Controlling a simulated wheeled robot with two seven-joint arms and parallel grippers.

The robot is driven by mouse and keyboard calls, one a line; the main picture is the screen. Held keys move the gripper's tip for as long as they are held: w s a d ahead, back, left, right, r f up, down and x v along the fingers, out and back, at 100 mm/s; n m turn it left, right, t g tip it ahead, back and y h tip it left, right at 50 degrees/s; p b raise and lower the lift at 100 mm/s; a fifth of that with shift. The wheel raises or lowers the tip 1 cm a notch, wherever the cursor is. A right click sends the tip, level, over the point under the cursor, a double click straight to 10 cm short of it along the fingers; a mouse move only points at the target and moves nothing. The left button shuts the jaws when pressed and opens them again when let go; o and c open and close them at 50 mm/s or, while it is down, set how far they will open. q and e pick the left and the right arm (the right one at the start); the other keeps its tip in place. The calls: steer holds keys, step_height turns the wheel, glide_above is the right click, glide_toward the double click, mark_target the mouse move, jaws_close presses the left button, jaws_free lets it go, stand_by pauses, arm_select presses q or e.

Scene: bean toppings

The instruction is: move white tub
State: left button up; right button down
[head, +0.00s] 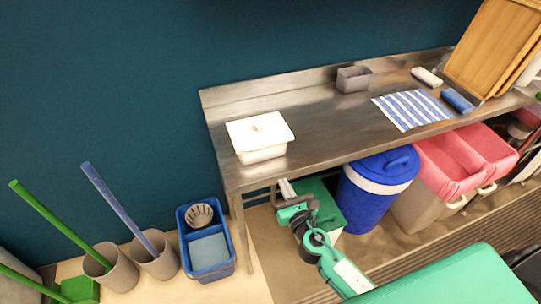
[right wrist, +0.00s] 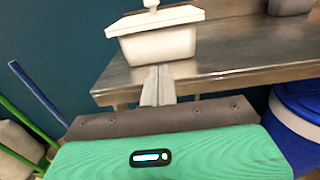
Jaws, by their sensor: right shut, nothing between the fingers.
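The white tub (head: 262,150) stands upright with its lid on, at the left end of the steel table. It also shows in the right wrist view (right wrist: 158,46), straight past my fingertips. My right gripper (head: 287,188) is shut and empty. It is in front of the table's front edge, below the tub in the head view, and apart from it. In the right wrist view the closed fingers (right wrist: 158,72) overlap the table edge just under the tub. My left gripper is not in view.
The steel table (head: 320,125) also holds a grey container (head: 353,79), a striped cloth (head: 411,109) and wooden boards (head: 494,45). Below are a blue barrel (head: 372,200), pink-topped bins (head: 458,160) and a blue caddy (head: 206,240). The table middle is clear.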

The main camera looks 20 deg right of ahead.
mark_target(267, 150)
steer(key=w+p, duration=0.1)
steer(key=w, duration=1)
steer(key=shift+w+a+p, duration=0.15)
steer(key=shift+w+p, duration=0.15)
steer(key=shift+w, duration=0.5)
steer(key=w+b, duration=0.2)
steer(key=w, duration=0.3)
steer(key=w+b, duration=0.2)
steer(key=w, duration=0.4)
steer(key=w+b, duration=0.2)
steer(key=w, duration=0.4)
steer(key=shift+w+a+f+b, duration=0.2)
steer(key=shift+a+b, duration=0.1)
steer(key=shift+a, duration=0.05)
steer(key=shift+w+r, duration=0.15)
steer(key=shift+w, duration=0.35)
